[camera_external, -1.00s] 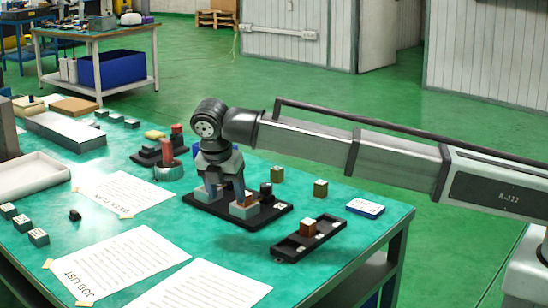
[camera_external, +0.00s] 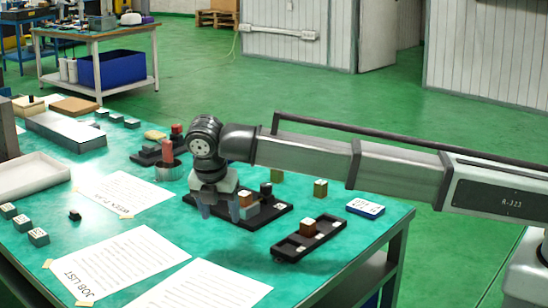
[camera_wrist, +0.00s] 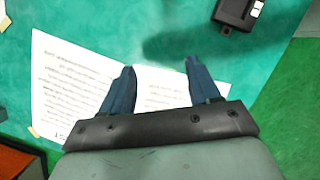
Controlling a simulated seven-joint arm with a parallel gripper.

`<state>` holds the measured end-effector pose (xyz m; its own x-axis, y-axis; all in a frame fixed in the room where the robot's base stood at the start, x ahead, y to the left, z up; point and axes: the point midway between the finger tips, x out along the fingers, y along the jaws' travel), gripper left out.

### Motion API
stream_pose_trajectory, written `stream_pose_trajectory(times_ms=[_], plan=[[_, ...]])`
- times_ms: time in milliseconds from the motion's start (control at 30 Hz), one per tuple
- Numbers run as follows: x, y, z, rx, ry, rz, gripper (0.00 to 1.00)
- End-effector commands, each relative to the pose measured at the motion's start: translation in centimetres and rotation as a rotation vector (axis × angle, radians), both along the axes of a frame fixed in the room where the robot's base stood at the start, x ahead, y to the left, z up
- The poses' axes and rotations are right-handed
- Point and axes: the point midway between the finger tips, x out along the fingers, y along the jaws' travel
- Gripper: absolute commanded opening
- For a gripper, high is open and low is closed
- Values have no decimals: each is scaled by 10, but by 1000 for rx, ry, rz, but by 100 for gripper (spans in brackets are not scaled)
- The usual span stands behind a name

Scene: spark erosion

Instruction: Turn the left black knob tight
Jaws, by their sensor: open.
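My gripper (camera_external: 219,214) is in the external view, pointing down at the near left side of a black base plate (camera_external: 274,217). Its two fingers are apart with nothing between them. In the wrist view the open fingers (camera_wrist: 161,66) hang over green table and white paper. A small dark upright piece (camera_external: 265,189), possibly a knob, stands on the plate to the right of my gripper. Pale grey blocks (camera_external: 248,210) on the plate are partly covered by my gripper. I cannot make out a left black knob; my gripper may hide it.
A black tray (camera_external: 293,246) with a brown block (camera_external: 307,227) lies to the right.

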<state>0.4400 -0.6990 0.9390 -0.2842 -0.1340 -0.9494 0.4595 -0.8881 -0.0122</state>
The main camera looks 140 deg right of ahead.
Motion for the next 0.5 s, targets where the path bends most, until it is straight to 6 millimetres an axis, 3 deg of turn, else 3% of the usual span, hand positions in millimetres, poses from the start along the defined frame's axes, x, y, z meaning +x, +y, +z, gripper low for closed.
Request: stream_pose_trajectory(times_ms=[167, 500], plan=[[-31, -17, 2, -3, -1, -44, 61], [-151, -89, 32, -31, -12, -217, 61]])
